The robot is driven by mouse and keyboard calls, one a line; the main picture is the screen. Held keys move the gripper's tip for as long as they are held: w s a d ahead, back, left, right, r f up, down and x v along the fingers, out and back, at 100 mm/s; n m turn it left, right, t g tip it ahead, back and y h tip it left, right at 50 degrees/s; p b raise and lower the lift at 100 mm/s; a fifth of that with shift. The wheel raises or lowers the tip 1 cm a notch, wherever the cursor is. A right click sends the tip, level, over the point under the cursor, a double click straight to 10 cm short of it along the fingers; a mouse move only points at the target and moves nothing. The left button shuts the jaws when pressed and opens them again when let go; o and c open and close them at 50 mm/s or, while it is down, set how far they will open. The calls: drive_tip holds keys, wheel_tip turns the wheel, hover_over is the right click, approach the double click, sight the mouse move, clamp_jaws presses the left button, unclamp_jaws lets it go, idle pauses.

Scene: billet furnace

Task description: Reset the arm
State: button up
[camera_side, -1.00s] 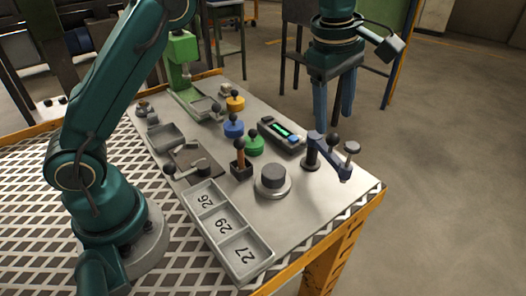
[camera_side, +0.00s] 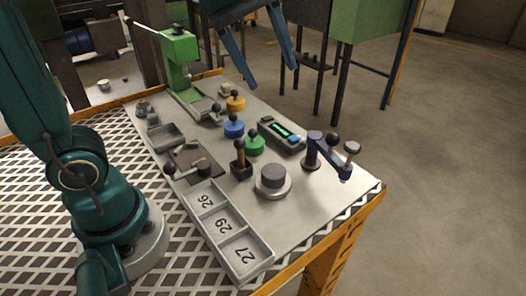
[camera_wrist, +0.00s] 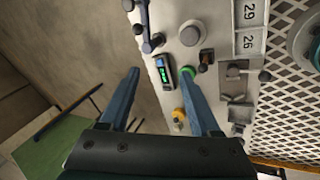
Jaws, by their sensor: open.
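My gripper (camera_side: 266,70) is high above the far side of the workbench in the side view, tilted, with its two blue fingers spread apart. It is empty and touches nothing. In the wrist view its fingers (camera_wrist: 162,90) are also wide apart, with the bench and floor far below. The bench top (camera_side: 322,205) carries all the work pieces.
A grey tray (camera_side: 247,236) numbered 26, 29 and 27 lies along the near edge. Yellow (camera_side: 236,103), blue (camera_side: 233,128) and green (camera_side: 254,146) knobbed pieces, a display box (camera_side: 281,135), a blue lever (camera_side: 329,158) and a green press (camera_side: 181,62) stand on the bench.

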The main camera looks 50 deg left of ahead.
drive_tip(key=s+a+f+m, duration=0.1)
drive_tip(key=s+f+m, duration=0.8)
drive_tip(key=m, duration=0.4)
drive_tip(key=shift+s+a+f+m+t, duration=0.25)
drive_tip(key=shift+s+m+t, duration=0.05)
drive_tip(key=shift+s, duration=0.6)
